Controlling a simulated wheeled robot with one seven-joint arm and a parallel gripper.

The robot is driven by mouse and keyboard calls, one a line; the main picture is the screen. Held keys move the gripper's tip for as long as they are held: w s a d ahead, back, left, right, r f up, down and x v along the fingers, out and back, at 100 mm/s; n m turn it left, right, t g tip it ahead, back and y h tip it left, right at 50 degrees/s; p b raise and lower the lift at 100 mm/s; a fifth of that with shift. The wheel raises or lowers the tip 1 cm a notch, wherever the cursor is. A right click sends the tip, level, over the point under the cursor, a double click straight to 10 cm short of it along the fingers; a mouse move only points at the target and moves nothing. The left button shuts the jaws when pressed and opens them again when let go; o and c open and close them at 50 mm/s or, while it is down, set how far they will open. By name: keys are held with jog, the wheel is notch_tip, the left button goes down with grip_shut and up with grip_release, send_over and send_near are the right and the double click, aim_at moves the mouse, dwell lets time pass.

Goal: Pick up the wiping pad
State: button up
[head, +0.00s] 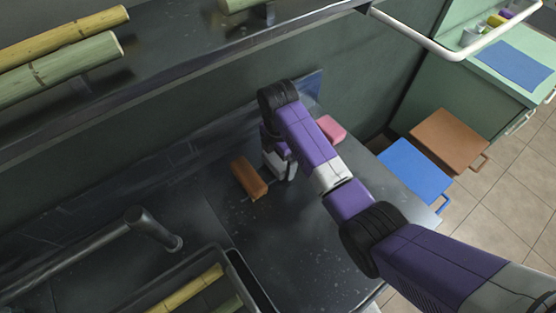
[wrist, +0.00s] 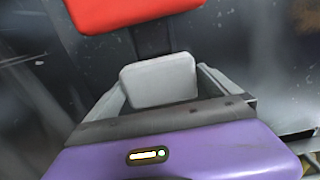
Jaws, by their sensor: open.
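An orange-brown block (head: 246,177) lies on the dark metal worktop, just left of my gripper (head: 281,168) in the head view. A pink block (head: 331,129) lies on the worktop to the right, partly behind my arm. I cannot tell for certain which of the two is the wiping pad. In the wrist view a red block (wrist: 130,10) shows at the top edge, cut off by the frame, beyond the pale grey finger part of my gripper (wrist: 158,80). My gripper is open, and I see nothing held in it.
A dark tray (head: 238,268) with cane pieces and a metal bar handle (head: 150,230) stand at the lower left. A shelf with cane stalks (head: 60,70) runs above. Bare worktop lies in front of the gripper.

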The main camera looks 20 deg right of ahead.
aim_at(278, 158)
jog(key=shift+c, duration=0.2)
jog(key=c, duration=1)
jog(key=shift+c, duration=0.2)
jog(key=shift+r, duration=0.15)
notch_tip(278, 158, up, 10)
jog(key=shift+f+p, duration=0.1)
jog(key=shift+p, duration=0.2)
